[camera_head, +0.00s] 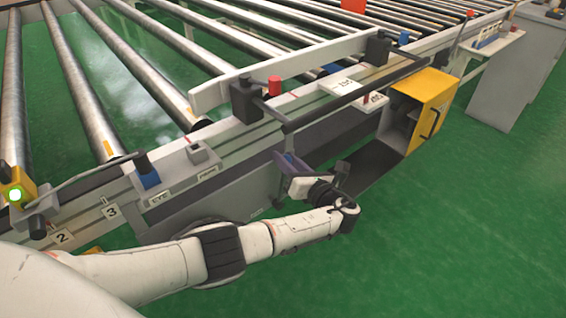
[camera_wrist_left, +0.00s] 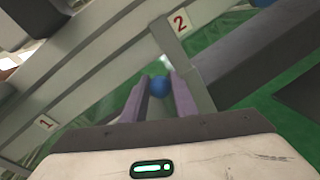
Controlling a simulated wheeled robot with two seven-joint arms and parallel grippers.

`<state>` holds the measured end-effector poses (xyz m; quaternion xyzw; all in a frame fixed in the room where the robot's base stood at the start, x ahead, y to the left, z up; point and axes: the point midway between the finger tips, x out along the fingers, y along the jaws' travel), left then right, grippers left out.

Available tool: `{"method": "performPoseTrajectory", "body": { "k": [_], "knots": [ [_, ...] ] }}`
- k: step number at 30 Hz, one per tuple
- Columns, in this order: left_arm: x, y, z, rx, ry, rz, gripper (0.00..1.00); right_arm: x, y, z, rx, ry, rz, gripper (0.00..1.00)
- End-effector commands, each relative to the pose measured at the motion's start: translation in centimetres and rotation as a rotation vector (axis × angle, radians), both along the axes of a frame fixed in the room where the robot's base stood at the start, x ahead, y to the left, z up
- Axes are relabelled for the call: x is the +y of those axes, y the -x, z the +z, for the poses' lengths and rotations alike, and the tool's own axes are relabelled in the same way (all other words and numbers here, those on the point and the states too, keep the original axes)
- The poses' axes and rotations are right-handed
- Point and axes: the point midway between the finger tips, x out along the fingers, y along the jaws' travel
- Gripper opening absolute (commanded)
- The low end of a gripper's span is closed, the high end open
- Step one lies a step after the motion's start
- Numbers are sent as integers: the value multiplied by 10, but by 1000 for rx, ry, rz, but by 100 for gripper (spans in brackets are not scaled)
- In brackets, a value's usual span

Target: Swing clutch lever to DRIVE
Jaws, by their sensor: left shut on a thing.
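My left gripper (camera_head: 287,160) reaches from the left to the front side of the conveyor frame, its purple fingers beside the grey rail. In the left wrist view, its two fingers (camera_wrist_left: 158,88) are closed on a round blue knob (camera_wrist_left: 159,86), which looks like the end of the clutch lever. The lever's shaft is hidden, and I cannot read a DRIVE mark or the lever's angle. In the head view, I cannot make out the knob at the fingertips. My right gripper is not in view.
The roller conveyor (camera_head: 60,75) fills the upper left. A yellow box (camera_head: 428,92) hangs on the front rail, right of my gripper. A switch box (camera_head: 190,160) and a red knob (camera_head: 275,85) stand on the rail. Green floor (camera_head: 480,220) lies open at right.

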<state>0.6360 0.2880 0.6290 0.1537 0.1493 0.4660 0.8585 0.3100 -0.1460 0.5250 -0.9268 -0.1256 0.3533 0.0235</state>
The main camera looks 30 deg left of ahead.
Motion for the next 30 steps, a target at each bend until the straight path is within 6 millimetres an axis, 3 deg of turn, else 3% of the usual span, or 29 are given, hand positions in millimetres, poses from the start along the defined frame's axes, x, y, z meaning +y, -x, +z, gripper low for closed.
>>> {"method": "performPoseTrajectory", "body": {
  "k": [10,11,14,23,30],
  "knots": [
    [-2,-1,1,-2,2,-5,0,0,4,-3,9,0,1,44],
    [-2,-1,1,-2,2,-5,31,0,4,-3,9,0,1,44],
    [-1,-1,1,-1,1,-4,44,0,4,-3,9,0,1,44],
    [-3,0,1,0,1,-3,44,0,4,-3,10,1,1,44],
    [-33,18,6,1,3,-5,44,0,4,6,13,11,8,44]
  ]
}}
